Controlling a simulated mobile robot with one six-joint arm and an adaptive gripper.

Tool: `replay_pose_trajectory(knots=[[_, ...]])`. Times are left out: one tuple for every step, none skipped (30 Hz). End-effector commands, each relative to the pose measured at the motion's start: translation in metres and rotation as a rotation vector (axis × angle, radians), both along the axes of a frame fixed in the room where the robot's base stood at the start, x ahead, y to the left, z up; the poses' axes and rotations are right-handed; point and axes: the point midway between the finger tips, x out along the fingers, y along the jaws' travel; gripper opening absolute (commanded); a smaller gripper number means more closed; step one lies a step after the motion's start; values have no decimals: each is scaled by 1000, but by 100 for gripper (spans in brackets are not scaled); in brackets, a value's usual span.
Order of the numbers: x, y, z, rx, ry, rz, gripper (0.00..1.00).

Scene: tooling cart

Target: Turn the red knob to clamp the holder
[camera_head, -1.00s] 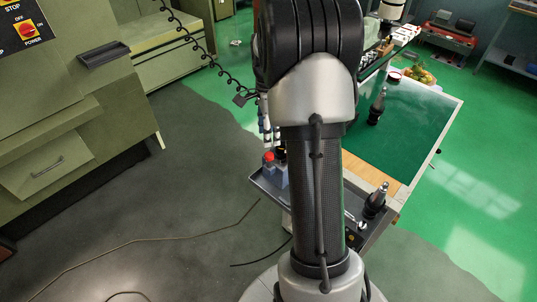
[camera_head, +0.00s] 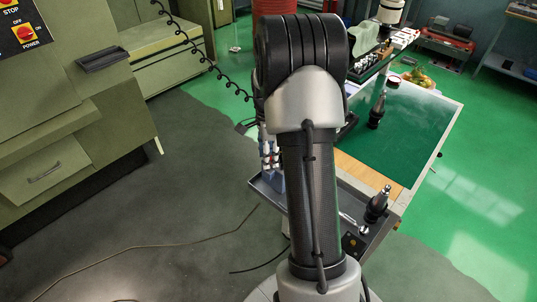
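A blue-grey clamping block (camera_head: 277,183) stands at the left end of the dark tray (camera_head: 262,193) on the cart's front edge. The red knob on its top is not clearly visible now; my gripper and arm cover that spot. My gripper (camera_head: 268,163) shows only partly, left of my arm, just over the block. Its fingers are too small and hidden to tell open from shut, or whether they touch the knob. A black tool holder with a silver tip (camera_head: 377,205) stands upright at the tray's right end.
Another dark tool holder (camera_head: 377,110) stands on the cart's green top (camera_head: 415,125). Behind it are a fruit bowl (camera_head: 416,78) and a tool rack (camera_head: 372,62). Green cabinets (camera_head: 70,110) stand at left. A cable lies on the open floor between.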

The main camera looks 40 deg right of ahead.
Motion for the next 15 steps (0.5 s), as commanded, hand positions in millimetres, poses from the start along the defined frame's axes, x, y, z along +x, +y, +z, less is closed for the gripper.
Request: replay_pose_trajectory(knots=[[0, 0, 0, 0, 0, 0, 31], [0, 0, 0, 0, 0, 0, 29], [0, 0, 0, 0, 0, 0, 26], [0, 0, 0, 0, 0, 0, 24], [0, 0, 0, 0, 0, 0, 22], [0, 0, 0, 0, 0, 0, 20], [0, 0, 0, 0, 0, 0, 18], [0, 0, 0, 0, 0, 0, 16], [0, 0, 0, 0, 0, 0, 13], [0, 0, 0, 0, 0, 0, 11], [0, 0, 0, 0, 0, 0, 9], [0, 0, 0, 0, 0, 0, 6], [0, 0, 0, 0, 0, 0, 4], [0, 0, 0, 0, 0, 0, 2], [0, 0, 0, 0, 0, 0, 0]])
